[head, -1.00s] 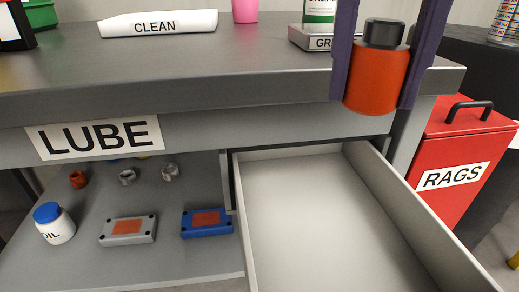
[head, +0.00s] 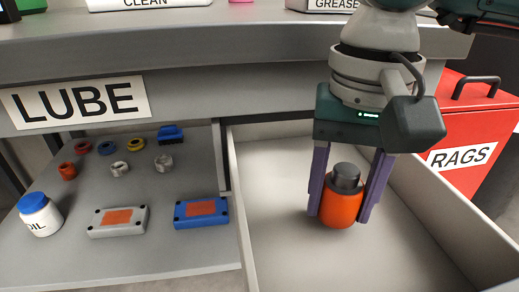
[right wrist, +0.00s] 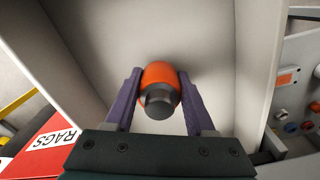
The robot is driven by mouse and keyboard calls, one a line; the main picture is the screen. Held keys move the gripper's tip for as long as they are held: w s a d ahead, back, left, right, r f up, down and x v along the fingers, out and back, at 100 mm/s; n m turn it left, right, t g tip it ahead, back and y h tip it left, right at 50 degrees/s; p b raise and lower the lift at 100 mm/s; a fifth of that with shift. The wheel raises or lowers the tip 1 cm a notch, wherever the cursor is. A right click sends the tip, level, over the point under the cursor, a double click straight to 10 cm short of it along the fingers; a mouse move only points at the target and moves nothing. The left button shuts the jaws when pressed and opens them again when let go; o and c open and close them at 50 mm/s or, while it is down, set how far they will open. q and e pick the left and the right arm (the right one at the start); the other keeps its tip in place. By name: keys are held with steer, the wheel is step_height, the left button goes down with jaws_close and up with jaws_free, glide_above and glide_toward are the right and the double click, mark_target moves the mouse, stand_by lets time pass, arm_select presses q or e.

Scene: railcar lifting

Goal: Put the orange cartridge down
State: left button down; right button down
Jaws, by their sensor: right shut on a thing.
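The orange cartridge (head: 342,207) has a dark grey cap and is upright inside the open drawer (head: 272,166). My right gripper (head: 340,212) is shut on it, with one purple finger on each side. In the right wrist view the cartridge (right wrist: 159,85) sits between the fingers, cap toward the camera. The cartridge is low in the drawer, close to its floor; I cannot tell whether its base touches. My left gripper is not in view.
The drawer is otherwise empty. Left of it, a shelf (head: 130,245) holds an oil bottle (head: 40,214), a grey block (head: 117,220), a blue block (head: 201,212) and several rings. A red rags bin (head: 462,130) stands to the right.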

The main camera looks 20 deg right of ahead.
mark_target(347, 173)
steer(key=shift+f, duration=0.55)
steer(key=shift+f, duration=0.2)
steer(key=shift+c, duration=1.2)
jaws_free()
steer(key=shift+r, duration=0.6)
step_height(347, 173, up, 10)
steer(key=p, duration=0.3)
steer(key=shift+r+p, duration=0.3)
steer(key=shift+r, duration=0.35)
